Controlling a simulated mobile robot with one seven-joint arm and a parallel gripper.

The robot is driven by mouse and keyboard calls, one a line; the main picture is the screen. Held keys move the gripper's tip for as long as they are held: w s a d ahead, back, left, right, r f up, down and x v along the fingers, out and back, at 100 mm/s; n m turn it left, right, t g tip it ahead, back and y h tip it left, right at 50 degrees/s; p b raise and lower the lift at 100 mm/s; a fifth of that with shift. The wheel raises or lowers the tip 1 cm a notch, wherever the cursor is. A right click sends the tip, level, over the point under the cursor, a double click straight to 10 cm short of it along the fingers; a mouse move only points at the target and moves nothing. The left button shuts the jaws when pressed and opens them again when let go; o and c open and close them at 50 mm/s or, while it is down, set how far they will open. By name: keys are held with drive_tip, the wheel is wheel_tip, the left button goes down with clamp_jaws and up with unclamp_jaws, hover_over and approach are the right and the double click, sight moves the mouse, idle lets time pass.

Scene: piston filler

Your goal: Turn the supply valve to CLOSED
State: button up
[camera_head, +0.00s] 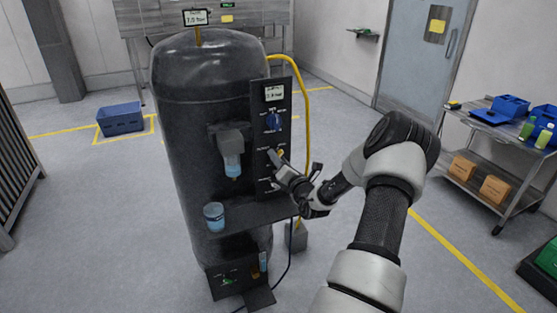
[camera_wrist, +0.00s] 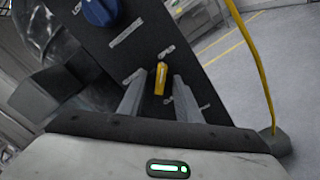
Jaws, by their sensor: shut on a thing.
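The supply valve's small yellow handle (camera_wrist: 160,78) sits on the dark control panel, between my two fingers in the wrist view. It points up towards a small label that seems to read OPEN. Another label is partly hidden by the right finger. In the head view a bit of yellow handle (camera_head: 281,153) shows beside my gripper (camera_head: 277,166), which reaches the panel from the right. My gripper also shows in the wrist view (camera_wrist: 159,92), shut on the handle. The contact itself is hard to make out.
A blue knob (camera_wrist: 100,11) sits higher on the panel (camera_head: 268,110). Left of the panel, a nozzle (camera_head: 232,166) hangs above a cup (camera_head: 214,216) on a dark shelf. A yellow hose (camera_head: 303,110) runs down the right side. Open floor lies right of the machine.

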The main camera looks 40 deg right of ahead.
drive_tip(key=shift+n, duration=0.3)
drive_tip(key=n+b, duration=0.7)
drive_tip(key=n, duration=0.1)
drive_tip(key=n+b, duration=0.8)
drive_tip(key=n, duration=0.1)
drive_tip(key=shift+a+f, duration=0.15)
drive_tip(key=shift+a, duration=0.05)
idle(0.4)
drive_tip(key=o, duration=1)
drive_tip(key=shift+s, duration=0.1)
drive_tip(key=v, duration=1.7)
drive_tip(key=shift+s, duration=0.1)
drive_tip(key=shift+d, duration=0.1)
